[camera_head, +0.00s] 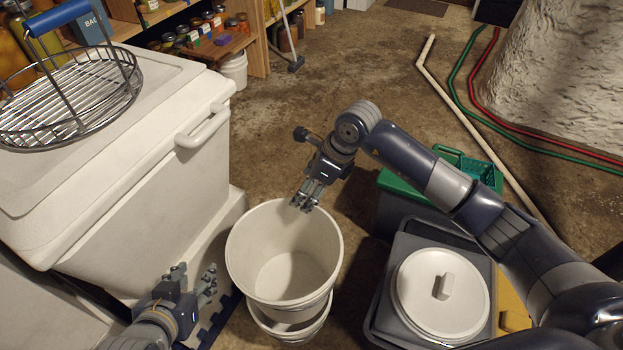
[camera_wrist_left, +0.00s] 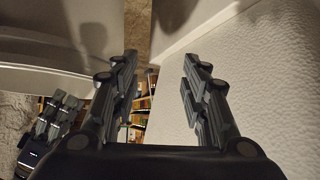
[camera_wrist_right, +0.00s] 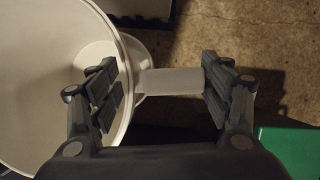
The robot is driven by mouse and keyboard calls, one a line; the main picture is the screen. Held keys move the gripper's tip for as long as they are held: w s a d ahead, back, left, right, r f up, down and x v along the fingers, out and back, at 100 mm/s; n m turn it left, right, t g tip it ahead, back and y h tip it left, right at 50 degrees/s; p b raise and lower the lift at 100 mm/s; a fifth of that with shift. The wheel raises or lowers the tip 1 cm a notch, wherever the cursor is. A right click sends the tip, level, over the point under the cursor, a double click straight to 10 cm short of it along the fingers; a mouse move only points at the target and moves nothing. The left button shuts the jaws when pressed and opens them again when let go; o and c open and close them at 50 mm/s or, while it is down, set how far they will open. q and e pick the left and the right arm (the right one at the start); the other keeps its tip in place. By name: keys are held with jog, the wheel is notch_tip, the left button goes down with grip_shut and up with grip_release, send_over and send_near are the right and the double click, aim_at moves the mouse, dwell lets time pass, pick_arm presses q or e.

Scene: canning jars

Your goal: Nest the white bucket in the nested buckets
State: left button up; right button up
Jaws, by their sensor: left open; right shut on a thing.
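The white bucket (camera_head: 290,272) is upright and empty in the middle of the head view. My right gripper (camera_head: 306,196) is at its far rim, one finger inside and one outside. In the right wrist view, a short white cylinder-shaped part (camera_wrist_right: 170,81) spans between the fingers at the bucket wall. The nested buckets (camera_head: 292,330) show directly below the white bucket, mostly hidden by it. I cannot tell how far the white bucket sits inside them. My left gripper (camera_head: 195,276) is open and empty, left of the bucket.
A large white cooler (camera_head: 150,160) with a wire basket (camera_head: 75,100) on top stands close at left. At right are a grey bin with a round white lid (camera_head: 420,295) and a green-topped container (camera_head: 400,183).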

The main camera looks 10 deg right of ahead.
pick_arm(q)
jog(key=shift+s+a+f+g, duration=0.25)
jog(key=shift+s+f+g, duration=0.25)
jog(key=shift+s, duration=0.2)
pick_arm(e)
jog(key=shift+w+d+f+m, duration=0.2)
jog(key=shift+d+m, duration=0.15)
jog(key=shift+m, duration=0.15)
jog(key=shift+r, duration=0.1)
notch_tip(320, 180, down, 3)
jog(key=shift+b, duration=1.05)
pick_arm(q)
jog(key=w+d+r+t+h, duration=0.1)
jog(key=w+d+r+t, duration=0.2)
jog(key=w+r+t, duration=0.4)
jog(key=shift+w+d+r+h, duration=0.2)
jog(key=shift+r+h, duration=0.2)
jog(key=shift+r, duration=1.2)
pick_arm(e)
jog(key=shift+f, duration=0.25)
pick_arm(q)
jog(key=shift+f, duration=0.15)
